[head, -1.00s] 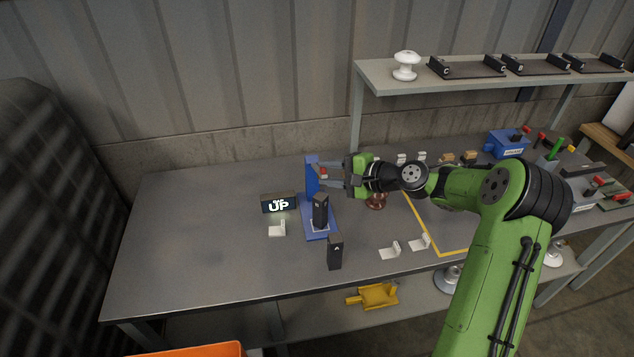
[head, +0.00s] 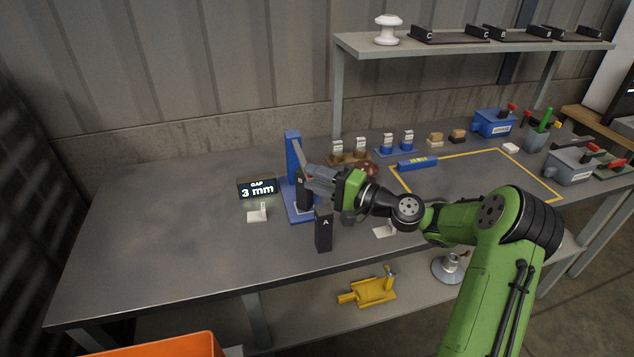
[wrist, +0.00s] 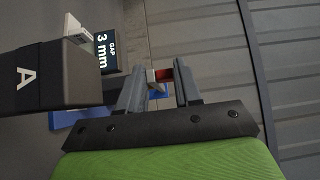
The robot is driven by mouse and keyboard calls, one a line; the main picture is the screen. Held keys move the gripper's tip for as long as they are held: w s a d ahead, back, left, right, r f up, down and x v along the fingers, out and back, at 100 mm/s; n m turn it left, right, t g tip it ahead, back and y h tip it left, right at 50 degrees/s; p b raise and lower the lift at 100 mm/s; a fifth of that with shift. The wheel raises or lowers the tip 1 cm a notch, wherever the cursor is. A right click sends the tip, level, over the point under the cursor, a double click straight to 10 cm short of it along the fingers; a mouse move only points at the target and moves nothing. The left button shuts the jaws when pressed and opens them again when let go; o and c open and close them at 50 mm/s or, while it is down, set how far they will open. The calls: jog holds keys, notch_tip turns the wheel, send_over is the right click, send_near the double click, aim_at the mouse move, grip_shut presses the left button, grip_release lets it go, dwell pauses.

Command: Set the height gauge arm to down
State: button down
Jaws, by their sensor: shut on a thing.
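The blue height gauge (head: 293,155) stands upright on the table, with a dark block (head: 301,196) on its base. My gripper (head: 311,173) is beside the post, just above that block. In the wrist view my gripper (wrist: 164,88) is shut on the red end of the gauge arm (wrist: 162,75). The rest of the arm is mostly hidden by my fingers.
A dark block marked A (head: 323,232) stands in front of the gauge, close to my gripper. A small white bracket (head: 258,214) sits left of it. Small parts stand behind on the right, near a yellow-outlined area (head: 480,153). The table's left side is clear.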

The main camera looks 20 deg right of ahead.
jog(key=shift+r, duration=0.1)
jog(key=c, duration=1)
grip_release()
jog(key=shift+o, duration=0.2)
jog(key=p+v, duration=0.3)
jog(key=v, duration=1.2)
jog(key=shift+s+d, duration=0.25)
